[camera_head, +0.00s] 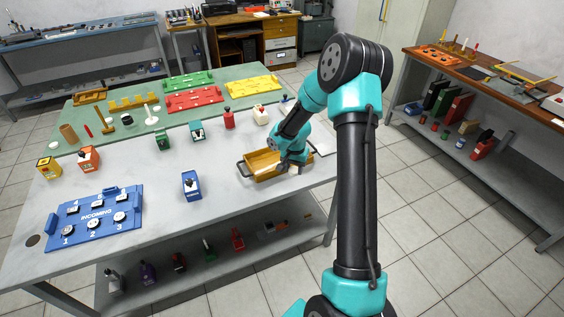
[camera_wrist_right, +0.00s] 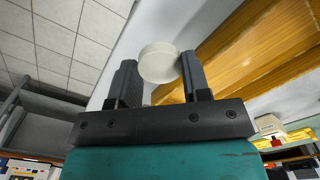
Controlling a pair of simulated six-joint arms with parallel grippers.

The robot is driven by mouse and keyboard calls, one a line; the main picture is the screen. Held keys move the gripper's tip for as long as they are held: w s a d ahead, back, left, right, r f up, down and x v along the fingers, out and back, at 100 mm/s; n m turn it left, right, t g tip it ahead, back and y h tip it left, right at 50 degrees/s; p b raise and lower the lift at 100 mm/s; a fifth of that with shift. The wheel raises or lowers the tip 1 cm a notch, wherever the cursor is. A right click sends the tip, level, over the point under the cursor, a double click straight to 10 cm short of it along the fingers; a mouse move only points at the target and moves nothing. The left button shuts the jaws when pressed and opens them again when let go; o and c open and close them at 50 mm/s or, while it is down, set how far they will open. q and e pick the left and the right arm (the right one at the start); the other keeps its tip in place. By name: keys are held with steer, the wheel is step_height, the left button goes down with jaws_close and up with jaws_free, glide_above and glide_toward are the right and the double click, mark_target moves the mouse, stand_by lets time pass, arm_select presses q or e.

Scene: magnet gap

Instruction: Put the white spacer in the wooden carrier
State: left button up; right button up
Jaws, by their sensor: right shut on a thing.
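A white round spacer (camera_wrist_right: 158,62) shows in the right wrist view between the fingertips of my right gripper (camera_wrist_right: 157,75), which is shut on it. The wooden carrier (camera_wrist_right: 235,55) fills the right of that view, beside and beyond the spacer. In the head view the wooden carrier (camera_head: 260,160), a shallow tray with dark handles, lies near the table's right end. My right gripper (camera_head: 287,168) is over its right part, and the spacer is mostly hidden there by the gripper. I cannot tell whether the spacer touches the carrier. My left gripper is not in view.
Red (camera_head: 194,99) and yellow (camera_head: 252,86) trays lie on the green mat at the back. Bare grey tabletop surrounds the carrier's left side.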

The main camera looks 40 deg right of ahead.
steer(key=w+d, duration=0.3)
steer(key=d, duration=0.1)
steer(key=w+d+f, duration=0.1)
steer(key=w+d, duration=0.2)
steer(key=w, duration=0.1)
steer(key=w+d, duration=0.3)
steer(key=d, duration=0.1)
steer(key=shift+w+d+f, duration=0.15)
steer(key=shift+d+f, duration=0.1)
steer(key=shift+d, duration=0.05)
steer(key=shift+w+d, duration=0.1)
steer(key=shift+d+f, duration=0.1)
steer(key=shift+f, duration=1.65)
steer(key=shift+f, duration=0.1)
steer(key=o, duration=0.4)
steer(key=shift+o, duration=0.9)
